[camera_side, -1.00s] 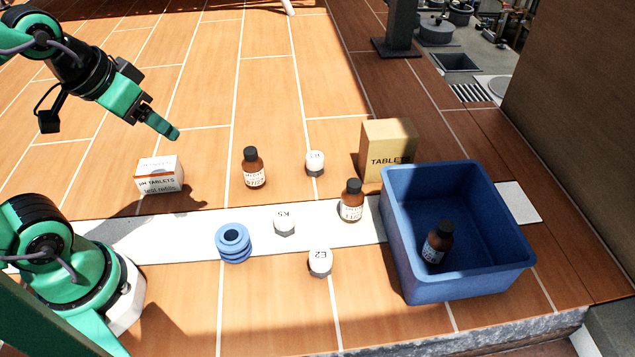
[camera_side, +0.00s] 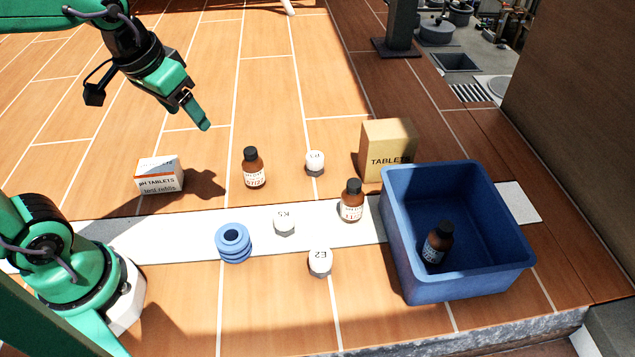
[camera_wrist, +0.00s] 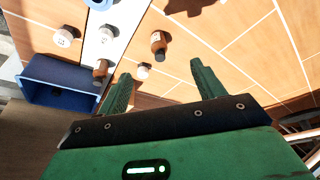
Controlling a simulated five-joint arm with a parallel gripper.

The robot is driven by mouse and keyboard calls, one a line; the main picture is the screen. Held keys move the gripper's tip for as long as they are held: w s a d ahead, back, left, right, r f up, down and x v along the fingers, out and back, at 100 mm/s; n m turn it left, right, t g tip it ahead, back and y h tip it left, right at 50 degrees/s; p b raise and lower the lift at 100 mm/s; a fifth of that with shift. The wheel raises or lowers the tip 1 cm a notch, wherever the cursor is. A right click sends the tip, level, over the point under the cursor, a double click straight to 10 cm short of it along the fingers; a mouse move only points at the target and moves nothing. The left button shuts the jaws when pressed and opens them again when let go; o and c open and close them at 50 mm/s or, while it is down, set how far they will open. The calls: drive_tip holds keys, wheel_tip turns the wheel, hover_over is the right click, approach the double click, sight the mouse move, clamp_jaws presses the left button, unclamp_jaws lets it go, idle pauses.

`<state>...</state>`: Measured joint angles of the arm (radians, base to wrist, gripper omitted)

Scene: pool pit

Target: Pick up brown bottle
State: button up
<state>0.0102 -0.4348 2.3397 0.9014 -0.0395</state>
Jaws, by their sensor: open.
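Three brown bottles with black caps and white labels show in the side view. One brown bottle (camera_side: 254,170) stands upright on the tiles, left of centre. A second brown bottle (camera_side: 352,203) stands on the white strip beside the blue crate. A third brown bottle (camera_side: 438,244) is inside the crate, tilted. My gripper (camera_side: 197,112) is open and empty, above and to the left of the first bottle. In the wrist view the open jaws (camera_wrist: 161,72) have the first bottle (camera_wrist: 158,43) beyond them, and the second (camera_wrist: 100,72) lies to the left.
The blue crate (camera_side: 404,262) stands at right, with a tan TABLETS box (camera_side: 389,150) behind it. White-topped pots K5 (camera_side: 285,222), E2 (camera_side: 320,263) and another (camera_side: 315,163), plus blue rings (camera_side: 233,243), stand around. A pH tablets box (camera_side: 159,175) is at left.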

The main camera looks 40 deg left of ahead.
drive_tip(key=w+f+g, duration=0.2)
drive_tip(key=w+f, duration=0.2)
drive_tip(key=w, duration=0.2)
drive_tip(key=g, duration=0.2)
hover_over(250, 150)
drive_tip(key=shift+n, duration=0.3)
drive_tip(key=f, duration=0.6)
drive_tip(key=shift+s+a+f, duration=0.1)
drive_tip(key=shift+s+f, duration=0.1)
drive_tip(key=shift+s, duration=0.1)
drive_tip(key=shift+w+f, duration=0.25)
drive_tip(key=shift+f, duration=4.05)
drive_tip(key=c, duration=1.1)
drive_tip(key=shift+c, duration=0.2)
drive_tip(key=shift+r, duration=0.15)
